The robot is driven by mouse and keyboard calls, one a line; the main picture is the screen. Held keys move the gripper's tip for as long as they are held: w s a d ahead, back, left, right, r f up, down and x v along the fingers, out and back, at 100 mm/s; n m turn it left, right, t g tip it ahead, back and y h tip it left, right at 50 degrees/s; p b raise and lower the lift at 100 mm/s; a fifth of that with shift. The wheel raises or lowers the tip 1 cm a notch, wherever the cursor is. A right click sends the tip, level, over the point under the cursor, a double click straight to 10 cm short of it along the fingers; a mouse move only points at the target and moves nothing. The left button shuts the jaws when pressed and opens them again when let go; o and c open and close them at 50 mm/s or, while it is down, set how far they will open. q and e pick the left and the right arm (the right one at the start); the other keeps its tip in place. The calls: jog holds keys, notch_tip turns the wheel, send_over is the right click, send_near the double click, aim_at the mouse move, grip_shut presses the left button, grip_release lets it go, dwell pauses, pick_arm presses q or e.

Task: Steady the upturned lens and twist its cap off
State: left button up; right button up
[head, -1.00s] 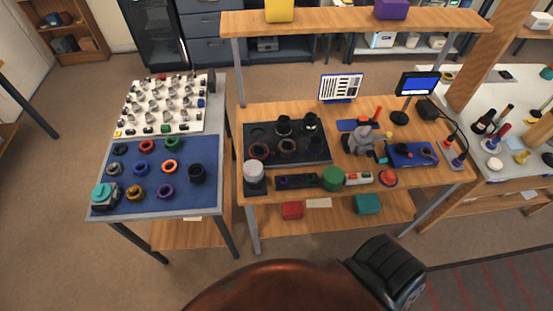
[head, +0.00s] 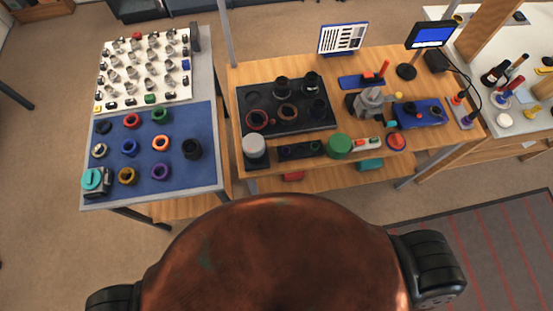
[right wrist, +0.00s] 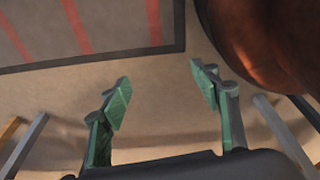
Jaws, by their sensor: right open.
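Several dark lens-like parts stand or lie in a black tray (head: 316,123) on the wooden bench. A taller black cylinder (head: 282,89) and another (head: 311,83) stand at its back. A black cylinder with a pale grey top (head: 254,150) stands at the bench's front left. I cannot tell which is the upturned lens or which part is its cap. My right gripper (right wrist: 161,84) is open and empty over the floor in the right wrist view, with green finger pads apart. My left gripper is not in view.
A left table holds a blue mat (head: 173,130) with coloured rings and a white board (head: 145,92) of small parts. A green round part (head: 340,146), a grey device (head: 370,101) and a screen (head: 432,35) are on the bench. Open floor lies in front.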

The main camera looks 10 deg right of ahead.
jog(key=o, duration=0.4)
jog(key=w+a+r+t, duration=0.1)
jog(key=w+r, duration=0.2)
jog(key=w, duration=0.1)
jog(key=w+a+r+t+y, duration=0.1)
jog(key=w+r, duration=0.2)
jog(key=w, duration=0.1)
jog(key=w+a+r+t, duration=0.1)
jog(key=w+r, duration=0.1)
jog(key=w, duration=0.1)
jog(key=shift+w+a+r+n+t, duration=0.1)
jog(key=shift+w+r+n+t, duration=0.2)
jog(key=shift+w+r+t, duration=0.1)
jog(key=shift+c, duration=0.2)
jog(key=n+t+y, duration=0.5)
jog(key=t+y, duration=0.3)
jog(key=y, duration=0.2)
send_near(254, 146)
notch_tip(254, 146, down, 3)
jog(key=x, duration=1.1)
jog(key=shift+w+d, duration=0.2)
jog(key=shift+w, duration=0.1)
jog(key=shift+f, duration=0.1)
jog(key=shift+c, duration=0.3)
